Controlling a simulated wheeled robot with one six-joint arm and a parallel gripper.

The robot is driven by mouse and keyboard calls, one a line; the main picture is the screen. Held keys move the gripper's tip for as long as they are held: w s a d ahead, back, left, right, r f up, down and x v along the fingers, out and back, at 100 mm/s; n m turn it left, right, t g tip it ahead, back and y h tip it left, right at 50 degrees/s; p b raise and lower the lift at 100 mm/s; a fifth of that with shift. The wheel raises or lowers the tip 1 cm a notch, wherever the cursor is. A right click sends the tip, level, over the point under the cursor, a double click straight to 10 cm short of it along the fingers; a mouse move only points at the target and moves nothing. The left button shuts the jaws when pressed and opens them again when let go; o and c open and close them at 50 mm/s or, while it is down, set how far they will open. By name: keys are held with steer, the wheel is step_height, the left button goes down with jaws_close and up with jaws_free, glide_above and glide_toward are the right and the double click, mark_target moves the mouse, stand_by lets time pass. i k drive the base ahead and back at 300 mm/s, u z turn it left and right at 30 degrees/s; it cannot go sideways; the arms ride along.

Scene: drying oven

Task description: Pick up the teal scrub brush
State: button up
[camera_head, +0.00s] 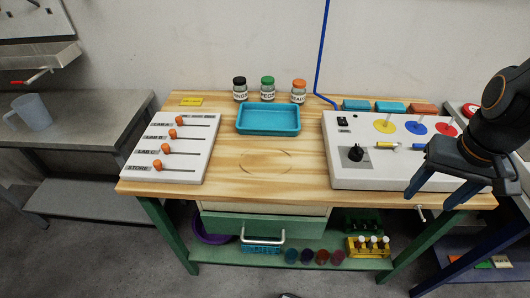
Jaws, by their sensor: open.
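A teal-blue object with a bristle-like look (262,248), which may be the scrub brush, lies on the green lower shelf under the drawer. It is small, and the white drawer handle (262,238) partly covers it, so I cannot be sure what it is. My gripper (428,202) is at the right, with its two dark fingers apart and nothing seen between them. It is in front of the right part of the white control panel (340,175), well above and to the right of the teal-blue object.
A teal tray (268,132) and several lidded jars (269,90) are at the table's back. The slider board (190,165) is at left. Cups (306,257), a yellow rack (355,250) and a purple bowl (205,236) share the lower shelf. The wooden tabletop's middle is clear.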

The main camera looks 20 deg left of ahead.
mark_target(386, 107)
steer(key=u, duration=0.55)
steer(key=i, duration=0.7)
steer(key=z, duration=0.6)
